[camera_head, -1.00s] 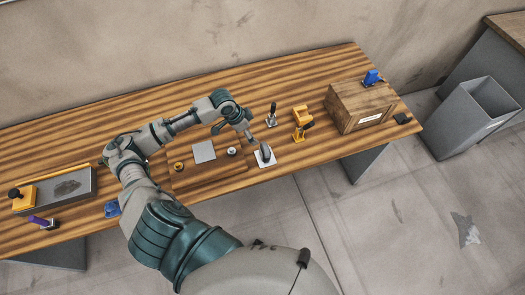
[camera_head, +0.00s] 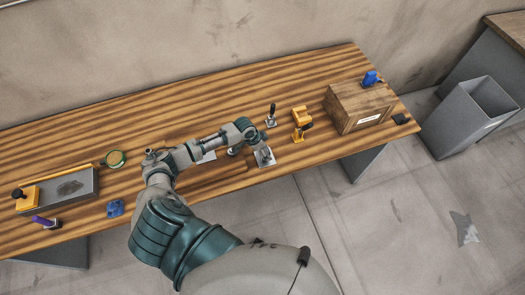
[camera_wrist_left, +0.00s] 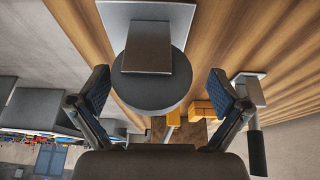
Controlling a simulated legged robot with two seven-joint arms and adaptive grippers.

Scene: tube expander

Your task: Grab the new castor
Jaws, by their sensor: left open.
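The castor (camera_head: 266,160) is a grey piece at the front edge of the table, on a white square plate. My left gripper (camera_head: 258,148) is right at it and partly covers it in the head view. In the left wrist view, the castor's dark round wheel (camera_wrist_left: 152,90) and square metal plate lie between the two blue-padded fingers of my left gripper (camera_wrist_left: 160,95). Gaps show on both sides, so the fingers are open around it. My right gripper is not in view.
A black-handled tool (camera_head: 271,115) stands just behind the castor, also beside the right finger in the wrist view (camera_wrist_left: 254,130). Yellow pieces (camera_head: 300,118) and a wooden box (camera_head: 360,105) are to the right. A grey bin (camera_head: 475,115) stands on the floor.

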